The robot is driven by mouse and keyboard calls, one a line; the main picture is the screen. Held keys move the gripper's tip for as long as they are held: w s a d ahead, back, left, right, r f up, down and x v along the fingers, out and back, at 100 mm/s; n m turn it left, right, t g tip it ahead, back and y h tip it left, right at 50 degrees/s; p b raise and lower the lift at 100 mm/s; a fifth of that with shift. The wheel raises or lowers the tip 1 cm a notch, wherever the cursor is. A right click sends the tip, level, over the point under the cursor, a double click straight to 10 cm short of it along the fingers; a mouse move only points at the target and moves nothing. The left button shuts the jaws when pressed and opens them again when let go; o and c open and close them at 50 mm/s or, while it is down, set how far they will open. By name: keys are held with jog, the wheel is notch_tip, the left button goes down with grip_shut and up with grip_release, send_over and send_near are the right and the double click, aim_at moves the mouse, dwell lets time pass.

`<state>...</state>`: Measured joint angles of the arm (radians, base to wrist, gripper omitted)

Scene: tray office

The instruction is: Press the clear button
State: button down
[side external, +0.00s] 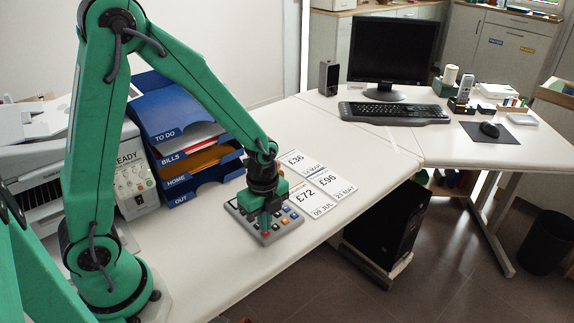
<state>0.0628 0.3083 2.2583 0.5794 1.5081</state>
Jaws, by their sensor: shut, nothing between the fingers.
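A grey calculator-like keypad (289,224) with small coloured buttons lies flat on the white desk. My gripper (265,233) is shut and empty. It points down over the front part of the keypad, with its tips at or just above the keys. A red button (265,234) shows right at the fingertips; I cannot tell whether they touch it. Orange and blue buttons show to the right of the gripper. The button labels are too small to read, so I cannot tell which one is clear. The gripper hides part of the keypad.
Price cards (305,197) lie just right of the keypad. Blue stacked trays (177,127) with papers and a grey machine (134,182) stand behind left. A keyboard (394,113) and monitor (391,52) stand farther back. The desk's front edge is close to the keypad.

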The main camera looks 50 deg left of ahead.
notch_tip(320, 180, up, 7)
jog(key=shift+w+f, duration=0.15)
jog(key=shift+f, duration=0.05)
dwell(0.3)
